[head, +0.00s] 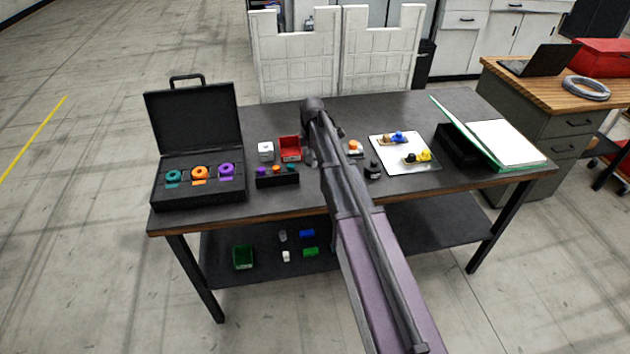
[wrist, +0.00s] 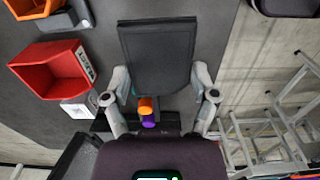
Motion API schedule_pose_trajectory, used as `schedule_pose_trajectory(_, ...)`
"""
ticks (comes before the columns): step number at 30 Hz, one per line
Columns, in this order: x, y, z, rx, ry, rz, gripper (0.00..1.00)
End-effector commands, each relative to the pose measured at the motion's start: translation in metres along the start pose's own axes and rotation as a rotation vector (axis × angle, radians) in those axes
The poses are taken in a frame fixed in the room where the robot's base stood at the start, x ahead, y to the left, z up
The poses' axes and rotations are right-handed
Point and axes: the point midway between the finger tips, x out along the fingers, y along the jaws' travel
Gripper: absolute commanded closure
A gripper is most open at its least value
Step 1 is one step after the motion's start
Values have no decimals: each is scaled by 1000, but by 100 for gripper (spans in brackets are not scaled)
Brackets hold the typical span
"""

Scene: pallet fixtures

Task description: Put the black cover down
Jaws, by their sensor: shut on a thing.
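The black cover (wrist: 157,58) is a flat dark rectangular plate in the wrist view. My gripper (wrist: 161,82) is shut on it, one finger at each side edge. An orange piece (wrist: 146,105) and a purple piece (wrist: 149,121) show just below its lower edge, with a sliver of teal beside them. In the head view a small black box (head: 277,181) holds purple, orange and teal pieces near the front of the table. I cannot tell how high the cover is above the table.
A red bin (head: 290,147) and white cube (head: 266,150) stand behind the small box. An open black case (head: 198,202) with coloured rings is at the left. A white board (head: 388,163) with small parts and a binder (head: 505,143) are at the right. Dark table (head: 300,215) is bare in front.

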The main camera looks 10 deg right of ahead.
Motion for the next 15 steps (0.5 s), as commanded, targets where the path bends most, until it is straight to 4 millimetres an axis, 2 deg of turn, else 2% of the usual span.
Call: schedule_pose_trajectory(15, 2, -5, 2, 1, 0, 0, 86)
